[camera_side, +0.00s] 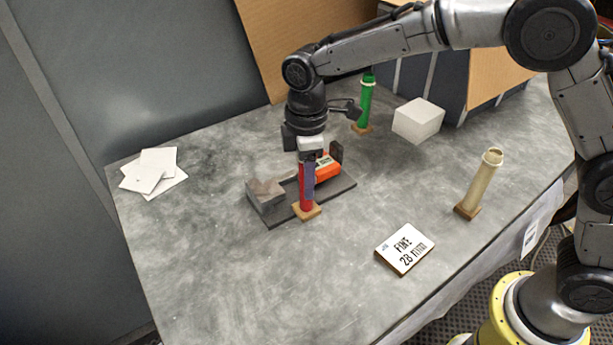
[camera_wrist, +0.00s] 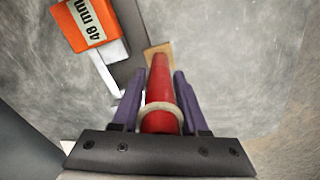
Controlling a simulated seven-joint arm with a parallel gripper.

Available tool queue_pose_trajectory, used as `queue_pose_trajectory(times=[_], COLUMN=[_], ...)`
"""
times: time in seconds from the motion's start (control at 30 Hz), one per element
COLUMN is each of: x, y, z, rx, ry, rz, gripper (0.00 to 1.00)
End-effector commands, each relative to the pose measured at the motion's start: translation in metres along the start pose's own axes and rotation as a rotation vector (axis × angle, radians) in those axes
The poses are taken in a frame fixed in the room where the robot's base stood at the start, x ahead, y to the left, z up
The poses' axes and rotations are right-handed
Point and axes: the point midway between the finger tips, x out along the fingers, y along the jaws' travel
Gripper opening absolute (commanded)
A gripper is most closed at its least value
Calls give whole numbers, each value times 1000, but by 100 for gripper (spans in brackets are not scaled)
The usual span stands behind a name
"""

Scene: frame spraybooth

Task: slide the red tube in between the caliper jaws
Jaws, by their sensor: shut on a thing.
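The red tube (camera_side: 304,192) is upright on a small square wooden foot (camera_side: 307,211), in front of the caliper. My gripper (camera_side: 309,183) points down from above and is shut on it. In the wrist view the red tube (camera_wrist: 160,85) with its pale collar lies between my purple fingers (camera_wrist: 157,95). The caliper has a dark base (camera_side: 343,184), a grey block jaw (camera_side: 266,193) at left, a dark upright jaw (camera_side: 336,151) at right and an orange body (camera_side: 327,167). I cannot tell whether the foot touches the table.
A green tube (camera_side: 365,104) stands behind, and a cream tube (camera_side: 482,181) stands at right. A white block (camera_side: 418,120) sits at the back. A card (camera_side: 404,248) showing "28" lies in front. White papers (camera_side: 153,172) lie at left. The front left table (camera_side: 215,260) is clear.

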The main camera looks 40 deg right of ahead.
Motion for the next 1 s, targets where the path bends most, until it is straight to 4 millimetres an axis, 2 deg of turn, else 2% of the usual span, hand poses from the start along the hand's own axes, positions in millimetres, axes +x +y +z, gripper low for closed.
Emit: queue_pose_trajectory(times=[1.0], x=[0], y=[20], z=[-9], rx=[0], ry=[1], rz=[1], gripper=[0])
